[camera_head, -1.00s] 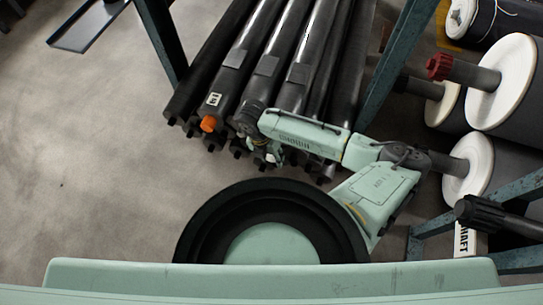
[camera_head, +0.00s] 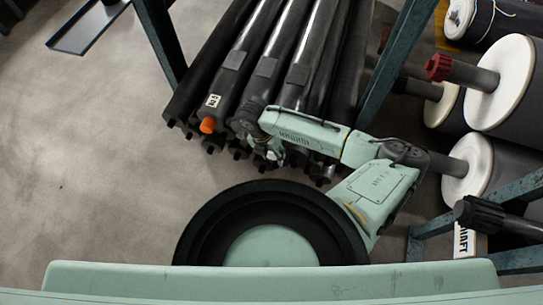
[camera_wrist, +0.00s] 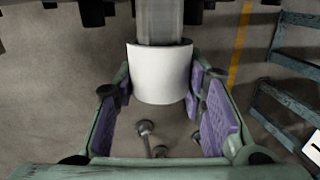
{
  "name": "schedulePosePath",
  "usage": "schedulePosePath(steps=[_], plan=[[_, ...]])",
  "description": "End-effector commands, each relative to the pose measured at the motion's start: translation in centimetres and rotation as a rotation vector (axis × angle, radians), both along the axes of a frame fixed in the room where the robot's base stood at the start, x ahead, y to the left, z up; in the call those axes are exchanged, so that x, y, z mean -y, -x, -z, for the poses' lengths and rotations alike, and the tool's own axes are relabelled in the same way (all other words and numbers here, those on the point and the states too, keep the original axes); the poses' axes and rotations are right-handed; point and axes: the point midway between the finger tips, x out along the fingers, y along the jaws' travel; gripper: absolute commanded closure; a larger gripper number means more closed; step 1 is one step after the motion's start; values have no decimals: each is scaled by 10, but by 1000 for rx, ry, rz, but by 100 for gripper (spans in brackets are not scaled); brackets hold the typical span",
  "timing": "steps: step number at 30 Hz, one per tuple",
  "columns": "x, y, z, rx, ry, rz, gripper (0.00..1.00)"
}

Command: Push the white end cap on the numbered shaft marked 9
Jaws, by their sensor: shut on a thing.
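The white end cap (camera_wrist: 160,75) is between the purple pads of my gripper (camera_wrist: 160,88) in the wrist view, and the gripper is shut on it. A grey shaft (camera_wrist: 160,22) meets the cap's upper edge in line with it; I cannot tell how far the cap is over the shaft end. No number on this shaft is readable. In the head view my gripper (camera_head: 272,155) is at the near ends of the dark shafts (camera_head: 283,75), and the cap is mostly hidden there.
An orange cap (camera_head: 207,125) is on a shaft end to the left, near a white label (camera_head: 213,101). Blue-green rack posts (camera_head: 160,40) flank the shafts. Rolls with white ends (camera_head: 500,82) stand at right.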

Motion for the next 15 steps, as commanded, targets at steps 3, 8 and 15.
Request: schedulePosePath(steps=[3,8,15], plan=[[1,-4,0,1,0,0,82],[2,-8,0,0,-1,0,82],[4,-15,0,0,0,-1,82]])
